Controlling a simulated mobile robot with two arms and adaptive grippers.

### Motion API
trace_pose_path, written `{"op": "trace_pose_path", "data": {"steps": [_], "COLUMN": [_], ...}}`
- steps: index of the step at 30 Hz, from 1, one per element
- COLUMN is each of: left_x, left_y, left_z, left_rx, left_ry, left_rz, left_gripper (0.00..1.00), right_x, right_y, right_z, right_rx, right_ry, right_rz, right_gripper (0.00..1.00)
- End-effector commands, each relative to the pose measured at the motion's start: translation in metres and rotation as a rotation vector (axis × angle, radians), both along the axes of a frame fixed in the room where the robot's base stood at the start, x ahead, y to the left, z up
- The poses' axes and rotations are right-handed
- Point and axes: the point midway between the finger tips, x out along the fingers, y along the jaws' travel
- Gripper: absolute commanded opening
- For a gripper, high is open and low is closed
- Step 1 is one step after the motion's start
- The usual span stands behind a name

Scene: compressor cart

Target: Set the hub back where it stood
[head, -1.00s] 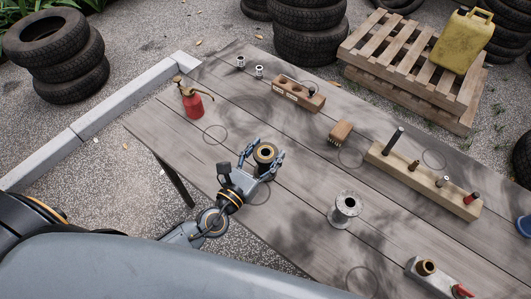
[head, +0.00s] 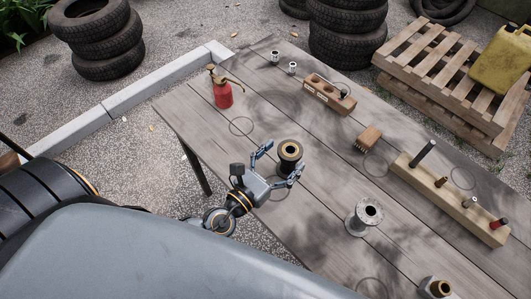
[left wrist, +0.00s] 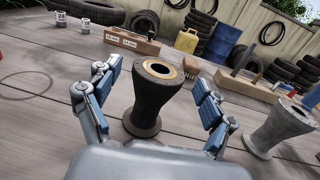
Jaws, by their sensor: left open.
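A dark hub (head: 290,152) with a brass-coloured ring around its top hole stands upright on the wooden table (head: 330,215). My left gripper (head: 281,162) is open, with its blue-padded fingers on either side of the dark hub. In the left wrist view the dark hub (left wrist: 152,100) stands between the spread fingers, with visible gaps on both sides. A grey metal hub (head: 364,217) stands upright to the right; it also shows in the left wrist view (left wrist: 280,129). My right gripper is not in view.
Drawn rings mark the table, one (head: 241,126) left of the dark hub. A red oil can (head: 222,95), wooden block (head: 329,96), brush (head: 369,138) and peg board (head: 450,200) stand around. The table between the oil can and dark hub is clear.

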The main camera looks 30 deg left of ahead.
Motion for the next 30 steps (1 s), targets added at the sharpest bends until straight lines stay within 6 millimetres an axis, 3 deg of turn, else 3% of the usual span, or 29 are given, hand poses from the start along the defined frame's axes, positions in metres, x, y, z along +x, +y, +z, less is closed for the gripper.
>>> {"op": "trace_pose_path", "data": {"steps": [6,12,18,30], "left_x": [-0.049,-0.077,-0.086,-0.086], "left_y": [0.013,0.02,0.023,0.023], "left_z": [-0.006,-0.003,-0.001,0.0], "left_rx": [0.002,0.001,-0.001,-0.001], "left_ry": [0.005,0.003,0.0,0.0], "left_rz": [-0.002,-0.001,0.0,0.0], "left_gripper": [0.83,0.83,0.83,0.83], "right_x": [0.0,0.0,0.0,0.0], "right_y": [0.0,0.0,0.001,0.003], "right_z": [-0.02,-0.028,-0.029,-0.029], "right_rx": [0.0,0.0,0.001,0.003], "right_ry": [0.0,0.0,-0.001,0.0], "right_rz": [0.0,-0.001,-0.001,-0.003], "right_gripper": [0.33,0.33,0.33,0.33]}}
